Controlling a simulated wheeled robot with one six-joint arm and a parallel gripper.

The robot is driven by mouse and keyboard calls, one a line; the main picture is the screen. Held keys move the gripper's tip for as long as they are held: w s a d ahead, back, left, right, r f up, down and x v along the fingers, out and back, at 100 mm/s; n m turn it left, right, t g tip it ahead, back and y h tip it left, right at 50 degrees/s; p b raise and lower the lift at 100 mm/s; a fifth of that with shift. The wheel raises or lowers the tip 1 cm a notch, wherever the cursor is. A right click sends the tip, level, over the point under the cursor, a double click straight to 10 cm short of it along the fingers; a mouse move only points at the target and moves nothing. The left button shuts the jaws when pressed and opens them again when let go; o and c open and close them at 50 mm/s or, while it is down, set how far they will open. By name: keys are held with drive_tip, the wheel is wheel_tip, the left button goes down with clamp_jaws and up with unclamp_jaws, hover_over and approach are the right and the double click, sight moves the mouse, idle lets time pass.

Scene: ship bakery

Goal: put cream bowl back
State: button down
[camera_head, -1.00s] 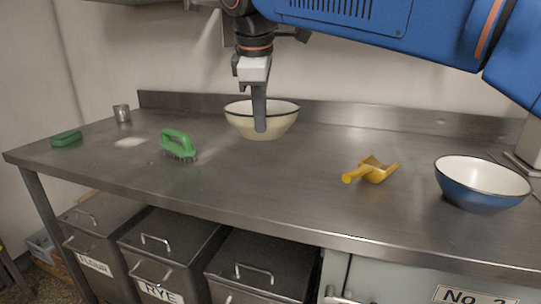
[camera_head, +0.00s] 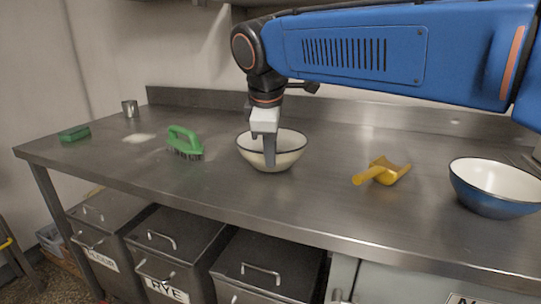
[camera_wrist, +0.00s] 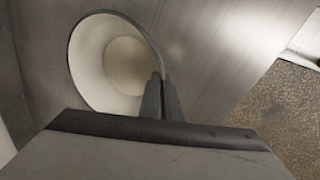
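The cream bowl (camera_head: 287,154) has a dark rim and is upright over the middle of the steel counter. I cannot tell whether its base touches the counter. My gripper (camera_head: 269,153) points down at the bowl's near side, with one finger seen in front of the bowl wall. In the wrist view the two fingers (camera_wrist: 162,92) are close together on either side of the rim of the cream bowl (camera_wrist: 92,62). The gripper is shut on that rim. The bowl's inside looks empty.
A yellow scoop (camera_head: 384,172) and a blue bowl with a white inside (camera_head: 490,194) stand to the right. A green brush (camera_head: 184,140), green sponge (camera_head: 74,133) and metal cup (camera_head: 130,108) are to the left. Bins (camera_head: 165,235) sit under the steel counter (camera_head: 225,190).

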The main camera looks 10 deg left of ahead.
drive_tip(key=shift+f, duration=0.15)
drive_tip(key=c, duration=2)
unclamp_jaws()
drive_tip(key=v, duration=1.2)
